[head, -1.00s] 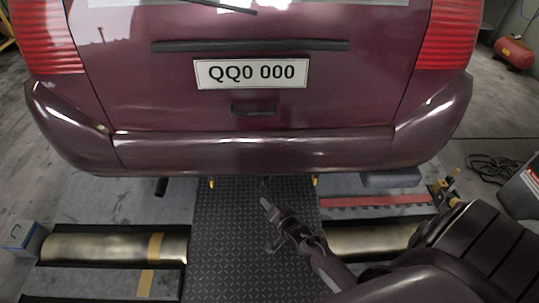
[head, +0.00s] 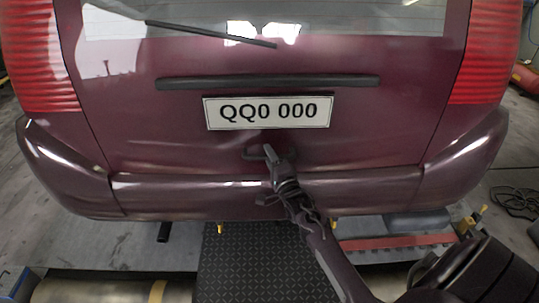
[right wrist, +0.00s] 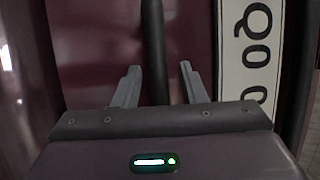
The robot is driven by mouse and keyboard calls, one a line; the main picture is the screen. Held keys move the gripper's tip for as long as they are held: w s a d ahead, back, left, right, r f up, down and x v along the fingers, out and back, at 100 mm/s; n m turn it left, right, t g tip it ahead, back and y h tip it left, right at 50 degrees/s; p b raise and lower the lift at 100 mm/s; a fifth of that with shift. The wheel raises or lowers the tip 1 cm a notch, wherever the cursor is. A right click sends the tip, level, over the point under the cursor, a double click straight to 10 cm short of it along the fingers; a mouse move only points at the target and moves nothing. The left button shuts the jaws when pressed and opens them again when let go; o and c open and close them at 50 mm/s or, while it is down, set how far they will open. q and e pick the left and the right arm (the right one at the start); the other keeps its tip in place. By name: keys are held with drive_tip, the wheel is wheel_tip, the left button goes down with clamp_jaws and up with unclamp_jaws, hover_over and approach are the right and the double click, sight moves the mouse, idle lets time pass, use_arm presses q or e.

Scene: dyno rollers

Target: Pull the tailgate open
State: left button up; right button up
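The tailgate (head: 130,130) is the dark red rear door of a car and looks shut. Its dark handle (head: 253,155) sits under the number plate (head: 268,112). My right gripper (head: 280,154) is at the right end of the handle, partly covering it. In the right wrist view my right gripper (right wrist: 159,82) is open, with its two grey fingers apart. The handle shows there as a dark upright bar (right wrist: 155,45) between the fingers' lines. I cannot tell whether the fingers touch it. My left gripper is not in view.
The bumper (head: 200,198) juts out below the tailgate, under my right forearm. A long dark trim strip (head: 268,82) runs above the plate, and a wiper (head: 210,33) crosses the lower window. A black tread plate (head: 250,260) and rollers (head: 100,287) lie on the floor.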

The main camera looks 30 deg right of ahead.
drive_tip(key=shift+c, duration=0.4)
clamp_jaws()
drive_tip(key=shift+r, duration=0.15)
